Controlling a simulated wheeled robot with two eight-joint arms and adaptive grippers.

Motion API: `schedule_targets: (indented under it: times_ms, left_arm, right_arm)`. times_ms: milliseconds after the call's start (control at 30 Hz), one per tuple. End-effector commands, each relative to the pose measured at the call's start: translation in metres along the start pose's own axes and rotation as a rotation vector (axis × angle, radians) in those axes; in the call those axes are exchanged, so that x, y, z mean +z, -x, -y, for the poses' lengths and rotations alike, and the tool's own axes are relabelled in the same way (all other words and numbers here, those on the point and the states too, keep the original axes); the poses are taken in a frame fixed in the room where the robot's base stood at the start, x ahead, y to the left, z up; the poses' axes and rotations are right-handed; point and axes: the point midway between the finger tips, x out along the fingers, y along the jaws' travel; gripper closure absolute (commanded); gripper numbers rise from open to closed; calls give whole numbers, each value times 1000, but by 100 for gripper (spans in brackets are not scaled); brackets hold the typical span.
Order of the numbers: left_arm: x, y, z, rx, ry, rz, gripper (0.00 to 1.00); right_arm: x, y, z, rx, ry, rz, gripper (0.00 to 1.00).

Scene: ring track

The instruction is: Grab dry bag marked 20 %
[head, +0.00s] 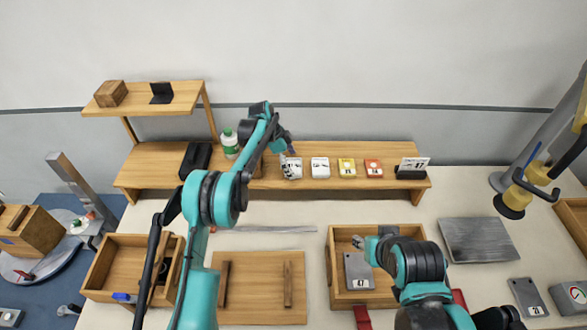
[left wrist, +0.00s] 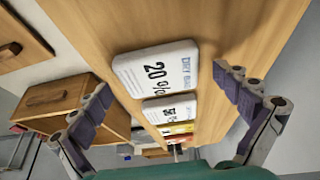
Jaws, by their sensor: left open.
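The dry bag marked 20 % (left wrist: 157,68) is a white, flat, rounded packet lying on the wooden shelf, with "DRY BAG" lettering on its edge. In the head view the leftmost white packet (head: 292,169) is partly covered by my left gripper (head: 284,146). In the left wrist view my left gripper (left wrist: 172,92) is open and empty, with one finger on each side of the bag, apart from it. My right gripper (head: 360,242) is over the open wooden drawer; its fingers are too small to read.
Beside the bag lie another white packet (head: 320,167), a yellow one (head: 346,168) and a red one (head: 373,168). A green-and-white bottle (head: 230,144) and a black case (head: 195,158) stand left on the shelf (head: 150,165). A wooden box (left wrist: 62,102) shows in the left wrist view.

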Motion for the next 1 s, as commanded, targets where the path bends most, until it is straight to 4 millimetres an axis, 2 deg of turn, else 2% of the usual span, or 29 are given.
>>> schedule_targets:
  times_ms: [133, 167, 333, 767, 867, 1000]
  left_arm:
    - [0, 1, 0, 0, 1, 0, 0]
    - [0, 1, 0, 0, 1, 0, 5]
    - [0, 1, 0, 0, 0, 0, 50]
    - [-2, 5, 0, -1, 0, 0, 52]
    - [-5, 14, 0, -1, 0, 0, 52]
    - [-15, 36, 0, -1, 0, 0, 52]
  right_arm:
    - [0, 0, 0, 0, 0, 0, 60]
    - [0, 0, 0, 0, 0, 0, 60]
    - [0, 0, 0, 0, 0, 0, 60]
    - [0, 1, 0, 0, 0, 0, 60]
    - [-1, 2, 0, 0, 0, 0, 60]
    - [-3, 4, 0, 0, 0, 0, 60]
